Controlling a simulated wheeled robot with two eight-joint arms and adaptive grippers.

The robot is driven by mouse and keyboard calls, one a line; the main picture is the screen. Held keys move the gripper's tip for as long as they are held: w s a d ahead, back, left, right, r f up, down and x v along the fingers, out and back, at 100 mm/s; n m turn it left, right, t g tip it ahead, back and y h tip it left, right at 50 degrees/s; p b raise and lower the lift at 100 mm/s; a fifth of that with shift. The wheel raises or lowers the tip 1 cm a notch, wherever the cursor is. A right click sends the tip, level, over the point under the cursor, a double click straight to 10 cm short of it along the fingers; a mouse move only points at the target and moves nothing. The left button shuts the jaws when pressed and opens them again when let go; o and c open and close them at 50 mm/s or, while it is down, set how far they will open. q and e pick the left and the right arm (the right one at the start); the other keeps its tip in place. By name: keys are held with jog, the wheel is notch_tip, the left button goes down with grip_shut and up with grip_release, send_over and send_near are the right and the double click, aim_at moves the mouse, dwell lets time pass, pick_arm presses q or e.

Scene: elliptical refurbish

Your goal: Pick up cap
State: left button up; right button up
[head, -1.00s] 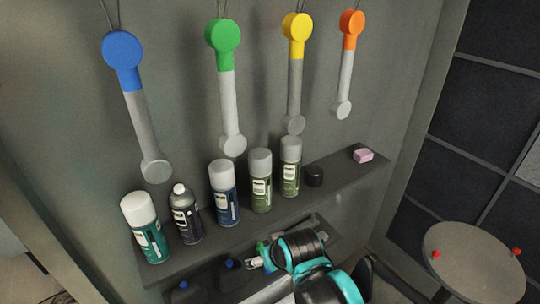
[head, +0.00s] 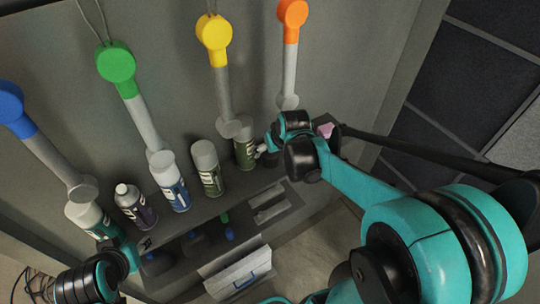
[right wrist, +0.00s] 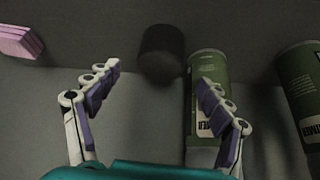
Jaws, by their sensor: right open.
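The black cap (right wrist: 162,52) is a short dark cylinder on the grey shelf, seen in the right wrist view just beyond and between my fingertips. My right gripper (right wrist: 155,82) is open and empty, with its two fingers spread apart. One finger overlaps a green spray can (right wrist: 207,95) in that view; I cannot tell whether they touch. In the head view my right gripper (head: 262,151) is by the right end of the can row, and my arm hides the cap. My left arm shows at the lower left; its fingers are not clear.
Several spray cans stand along the shelf, including a blue one (head: 171,184) and an uncapped dark one (head: 134,206). A pink block (head: 326,130) lies at the shelf's right end. Colored hanging tools, such as the yellow one (head: 214,34), hang above. A lower shelf holds dark bottles.

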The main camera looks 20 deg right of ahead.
jog(key=b+x, duration=0.1)
jog(key=x, duration=0.3)
jog(key=shift+w+f, duration=0.1)
jog(key=shift+f, duration=0.05)
jog(key=c, duration=0.9)
jog(key=shift+o, duration=0.2)
jog(key=shift+r, duration=0.5)
jog(key=s+a+p, duration=0.1)
jog(key=s+p, duration=0.2)
jog(key=s, duration=1.5)
jog(key=shift+r, duration=0.25)
